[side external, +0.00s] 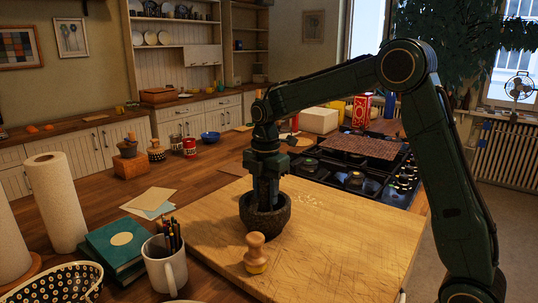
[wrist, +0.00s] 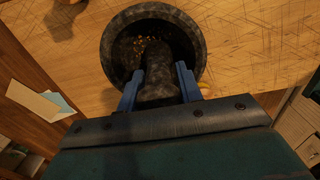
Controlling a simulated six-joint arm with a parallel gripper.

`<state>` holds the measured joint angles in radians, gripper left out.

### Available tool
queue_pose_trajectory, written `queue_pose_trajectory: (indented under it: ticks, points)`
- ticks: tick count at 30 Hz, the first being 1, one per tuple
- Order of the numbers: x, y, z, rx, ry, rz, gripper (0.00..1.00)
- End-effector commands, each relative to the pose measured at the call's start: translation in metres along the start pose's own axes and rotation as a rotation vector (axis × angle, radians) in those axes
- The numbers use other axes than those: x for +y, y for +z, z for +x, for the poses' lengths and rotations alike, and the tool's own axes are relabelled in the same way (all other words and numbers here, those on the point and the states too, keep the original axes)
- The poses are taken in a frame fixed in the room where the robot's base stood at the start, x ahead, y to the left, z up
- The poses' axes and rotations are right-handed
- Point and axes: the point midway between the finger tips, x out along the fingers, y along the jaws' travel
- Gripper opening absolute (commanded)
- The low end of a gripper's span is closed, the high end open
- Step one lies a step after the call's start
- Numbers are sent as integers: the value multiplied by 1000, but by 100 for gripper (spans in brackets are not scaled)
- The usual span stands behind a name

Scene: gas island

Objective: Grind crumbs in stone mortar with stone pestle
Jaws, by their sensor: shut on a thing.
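The dark stone mortar (side external: 265,218) stands upright on the wooden board. In the wrist view the mortar (wrist: 113,45) is seen from above, with small golden crumbs (wrist: 127,45) on its inner floor. My gripper (side external: 265,190) points down at the mortar's mouth. Its blue fingers (wrist: 157,85) are shut on the dark stone pestle (wrist: 157,75), one on each side. The pestle's far end reaches into the mortar bowl. Whether that end touches the mortar's floor I cannot tell. In the side view the pestle is mostly hidden by my gripper and the mortar's wall.
The wooden board (side external: 340,245) has free room right of the mortar. A wooden stamp-like piece (side external: 256,255) stands just in front of the mortar. A mug of pencils (side external: 165,268), green books (side external: 117,247) and papers (side external: 150,202) lie left. A gas hob (side external: 355,175) is behind.

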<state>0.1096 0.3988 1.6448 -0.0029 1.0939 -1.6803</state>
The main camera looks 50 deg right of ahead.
Motion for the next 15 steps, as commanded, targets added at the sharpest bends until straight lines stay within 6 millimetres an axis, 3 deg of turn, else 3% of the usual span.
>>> queue_pose_trajectory:
  ticks: [15]
  points:
    - [-5,9,4,-1,-13,9,0]
